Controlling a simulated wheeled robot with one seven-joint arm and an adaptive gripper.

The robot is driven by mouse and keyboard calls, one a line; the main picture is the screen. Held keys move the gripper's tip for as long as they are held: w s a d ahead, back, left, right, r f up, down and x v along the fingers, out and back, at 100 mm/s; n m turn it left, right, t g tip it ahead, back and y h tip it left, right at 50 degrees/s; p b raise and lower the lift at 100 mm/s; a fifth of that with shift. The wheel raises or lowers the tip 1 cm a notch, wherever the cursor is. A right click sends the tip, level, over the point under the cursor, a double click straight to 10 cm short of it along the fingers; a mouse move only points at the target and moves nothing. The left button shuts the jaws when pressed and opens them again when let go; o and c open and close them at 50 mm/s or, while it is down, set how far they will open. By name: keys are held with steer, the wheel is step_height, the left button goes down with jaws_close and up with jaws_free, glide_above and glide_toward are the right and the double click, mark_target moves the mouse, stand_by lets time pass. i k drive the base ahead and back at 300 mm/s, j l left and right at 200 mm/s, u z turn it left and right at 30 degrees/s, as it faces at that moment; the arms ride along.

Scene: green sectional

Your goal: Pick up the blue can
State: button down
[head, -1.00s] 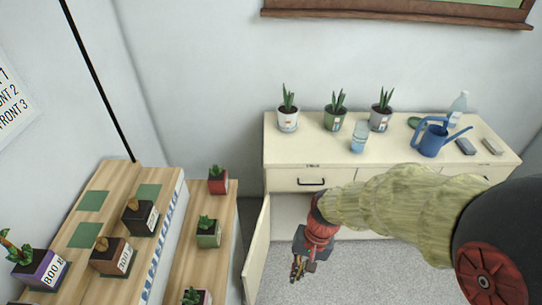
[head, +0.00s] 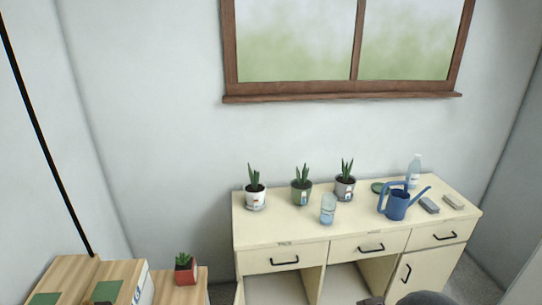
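The blue can is a blue watering can (head: 396,206) standing upright on the cream cabinet top (head: 272,229), right of centre in the head view. Its spout points up to the right and its handle loops over the top and left side. My gripper is out of view. Only a dark part of my arm shows at the bottom edge, so I cannot see whether the gripper is open or shut.
Several potted plants, one in a white pot (head: 255,198), and a clear bluish bottle (head: 328,209) stand left of the can. Another bottle (head: 414,172) stands behind it. Grey blocks (head: 429,205) lie to its right. A wooden stand (head: 188,289) is at lower left.

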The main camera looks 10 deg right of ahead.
mark_target(398, 201)
steer(key=z, duration=0.75)
